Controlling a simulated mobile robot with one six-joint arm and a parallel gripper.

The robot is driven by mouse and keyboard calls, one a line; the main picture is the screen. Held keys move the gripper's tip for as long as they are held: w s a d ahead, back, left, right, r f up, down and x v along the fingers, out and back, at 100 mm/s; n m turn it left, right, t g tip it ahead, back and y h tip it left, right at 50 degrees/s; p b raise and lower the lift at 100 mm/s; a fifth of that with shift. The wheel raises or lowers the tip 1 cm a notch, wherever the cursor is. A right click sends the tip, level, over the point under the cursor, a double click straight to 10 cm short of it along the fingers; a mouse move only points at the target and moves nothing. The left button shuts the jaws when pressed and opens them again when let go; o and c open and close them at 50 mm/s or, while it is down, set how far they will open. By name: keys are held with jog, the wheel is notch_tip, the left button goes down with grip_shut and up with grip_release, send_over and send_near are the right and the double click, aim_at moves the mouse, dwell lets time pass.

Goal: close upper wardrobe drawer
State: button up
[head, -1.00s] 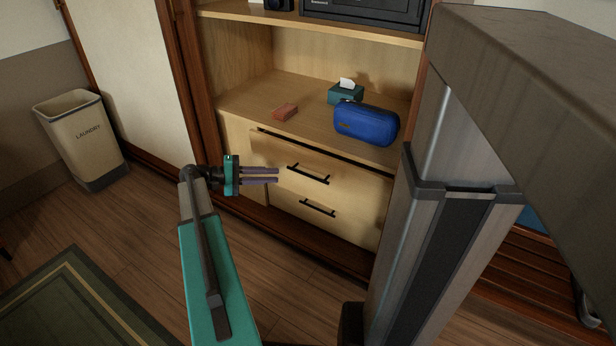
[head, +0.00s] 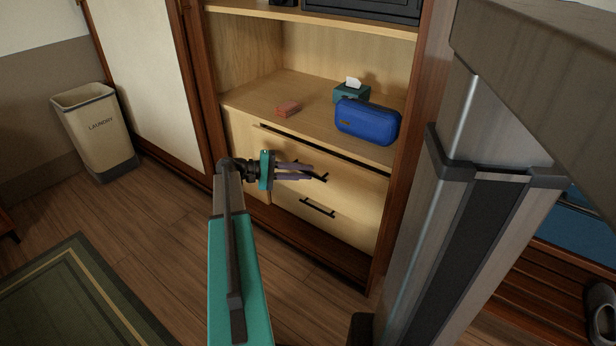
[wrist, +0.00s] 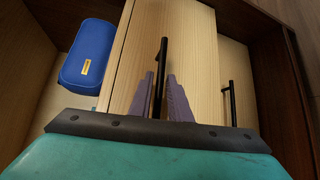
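The upper wardrobe drawer (head: 345,178) stands a little way out, with a dark gap along its top edge. It also shows in the wrist view (wrist: 198,60). Its black bar handle (wrist: 162,65) runs between my fingers in the wrist view; in the head view my fingers partly cover it. My gripper (head: 310,172) is in front of the upper drawer at handle height. Its purple fingers (wrist: 160,85) are apart, with room visible on both sides of the handle. I cannot tell whether a fingertip touches the drawer front.
The lower drawer (head: 300,202) looks shut. On the shelf above sit a blue case (head: 366,121), a tissue box (head: 352,93) and a reddish block (head: 288,108). A wardrobe side post (head: 398,160) borders the drawers at right. A laundry bin (head: 97,130) stands far left.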

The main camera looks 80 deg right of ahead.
jog(key=shift+s+d, duration=0.15)
jog(key=shift+s, duration=0.25)
grip_shut()
jog(key=shift+s+d+p, duration=0.6)
jog(key=shift+d+p, duration=0.05)
jog(key=shift+d, duration=0.45)
jog(key=shift+s+d+p, duration=0.55)
jog(key=shift+d+p, duration=0.05)
jog(key=shift+d, duration=0.5)
jog(key=shift+s+d+p, duration=0.6)
jog(key=shift+d+p, duration=0.05)
jog(key=shift+d, duration=0.45)
